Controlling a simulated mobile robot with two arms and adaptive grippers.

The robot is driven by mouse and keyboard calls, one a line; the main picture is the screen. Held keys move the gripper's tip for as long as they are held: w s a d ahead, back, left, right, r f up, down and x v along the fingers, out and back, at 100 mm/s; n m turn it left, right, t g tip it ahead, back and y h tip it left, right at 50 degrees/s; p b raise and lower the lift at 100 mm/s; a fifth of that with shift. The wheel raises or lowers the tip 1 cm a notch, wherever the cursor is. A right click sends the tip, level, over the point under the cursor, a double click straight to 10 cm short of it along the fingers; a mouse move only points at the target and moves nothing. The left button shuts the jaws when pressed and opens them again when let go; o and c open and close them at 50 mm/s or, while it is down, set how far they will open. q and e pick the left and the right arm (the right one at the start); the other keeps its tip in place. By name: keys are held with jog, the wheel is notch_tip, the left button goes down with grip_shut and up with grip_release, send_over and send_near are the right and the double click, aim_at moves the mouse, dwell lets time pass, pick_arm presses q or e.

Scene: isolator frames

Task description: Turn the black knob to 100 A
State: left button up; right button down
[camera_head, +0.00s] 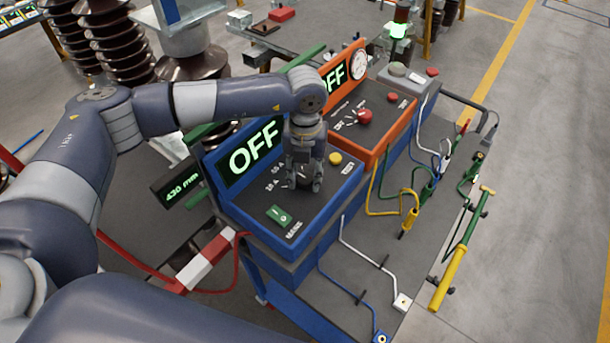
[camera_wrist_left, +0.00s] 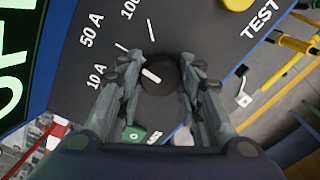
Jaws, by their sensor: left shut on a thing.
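The black knob (camera_wrist_left: 158,80) is round with a white pointer line. In the left wrist view it sits between the fingers of my left gripper (camera_wrist_left: 160,82), which is shut on it. The pointer slants up and left, roughly toward the 50 A tick (camera_wrist_left: 121,47); the 100 A tick (camera_wrist_left: 151,30) is further clockwise. In the head view my left gripper (camera_head: 304,184) reaches down onto the blue-framed panel (camera_head: 243,202) and hides most of the knob. The display (camera_head: 254,151) reads OFF. My right gripper is not in view.
An orange-framed panel (camera_head: 376,142) with a red knob (camera_head: 364,117) stands to the right. Cables and a yellow-green rod (camera_head: 458,256) lie on the cart's right side.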

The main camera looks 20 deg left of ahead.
aim_at(305, 177)
pick_arm(q)
jog(key=m+b, duration=0.3)
jog(key=b, duration=0.1)
jog(key=m+b, duration=0.3)
jog(key=b, duration=0.2)
jog(key=shift+f+m+b, duration=0.2)
jog(key=shift+m+b, duration=0.1)
jog(key=shift+r+m+b, duration=0.2)
jog(key=shift+m+b, duration=0.7)
jog(key=shift+r, duration=0.1)
jog(key=o, duration=1.1)
jog(key=shift+c, duration=0.2)
notch_tip(305, 177, up, 12)
